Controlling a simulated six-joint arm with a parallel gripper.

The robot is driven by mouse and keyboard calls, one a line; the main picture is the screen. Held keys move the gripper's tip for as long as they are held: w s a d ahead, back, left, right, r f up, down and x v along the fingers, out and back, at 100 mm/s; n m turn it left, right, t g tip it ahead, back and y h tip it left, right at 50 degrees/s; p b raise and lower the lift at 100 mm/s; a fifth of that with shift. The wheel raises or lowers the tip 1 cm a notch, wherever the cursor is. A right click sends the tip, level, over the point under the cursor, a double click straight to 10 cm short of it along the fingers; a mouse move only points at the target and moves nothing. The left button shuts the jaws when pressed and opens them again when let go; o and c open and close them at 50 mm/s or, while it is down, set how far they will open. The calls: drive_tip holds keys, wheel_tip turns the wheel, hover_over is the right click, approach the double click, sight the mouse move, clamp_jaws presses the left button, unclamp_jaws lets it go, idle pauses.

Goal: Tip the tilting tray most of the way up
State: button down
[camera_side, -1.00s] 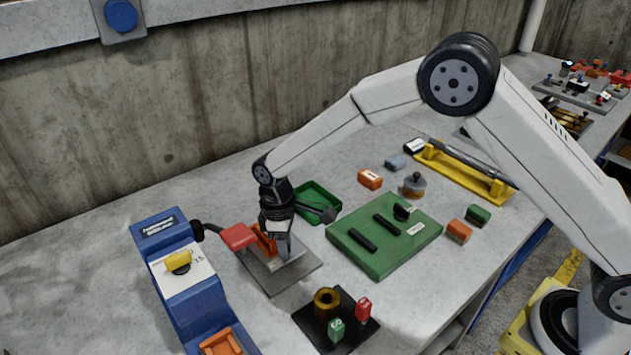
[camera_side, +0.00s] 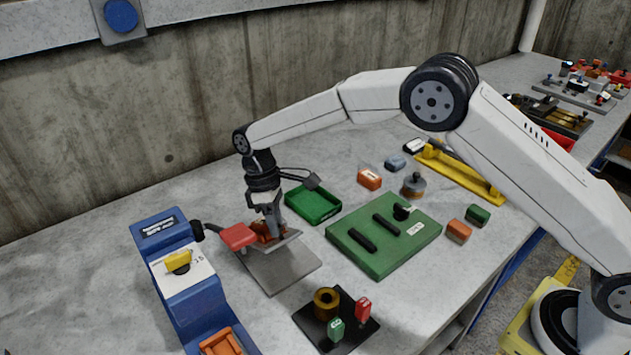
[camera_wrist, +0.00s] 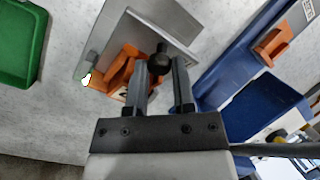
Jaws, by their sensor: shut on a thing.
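The tilting tray (camera_side: 286,239) is a small grey plate above a flat grey base plate (camera_side: 280,270) in the side view. It stands tilted up from the base, and its front part is lifted. Orange parts (camera_side: 262,231) sit beside it, partly hidden by my gripper; orange also shows in the wrist view (camera_wrist: 122,72). My gripper (camera_side: 271,226) points down at the tray. In the wrist view, my gripper (camera_wrist: 160,68) has its fingers on either side of a dark round knob (camera_wrist: 158,60), shut on it. The exact tilt angle is hard to read.
A red pad (camera_side: 238,237) and a blue machine (camera_side: 180,275) stand close on the left. A green bin (camera_side: 314,204) lies behind right, a green board (camera_side: 385,235) to the right. A black plate with a brass ring (camera_side: 327,304) is in front.

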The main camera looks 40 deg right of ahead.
drive_tip(key=shift+w+d+r+g, duration=0.15)
drive_tip(key=shift+w+g, duration=0.25)
drive_tip(key=shift+w, duration=0.1)
drive_tip(key=shift+w+d+r+g, duration=0.15)
drive_tip(key=shift+w+g, duration=0.25)
drive_tip(key=shift+w, duration=0.2)
drive_tip(key=shift+c, duration=2.2)
unclamp_jaws()
drive_tip(key=shift+r+g, duration=0.1)
drive_tip(key=shift+g, duration=0.2)
drive_tip(key=shift+a, duration=0.1)
drive_tip(key=shift+w+r, duration=0.1)
drive_tip(key=shift+r, duration=0.1)
drive_tip(key=shift+v, duration=1.3)
wheel_tip(320, 180, up, 7)
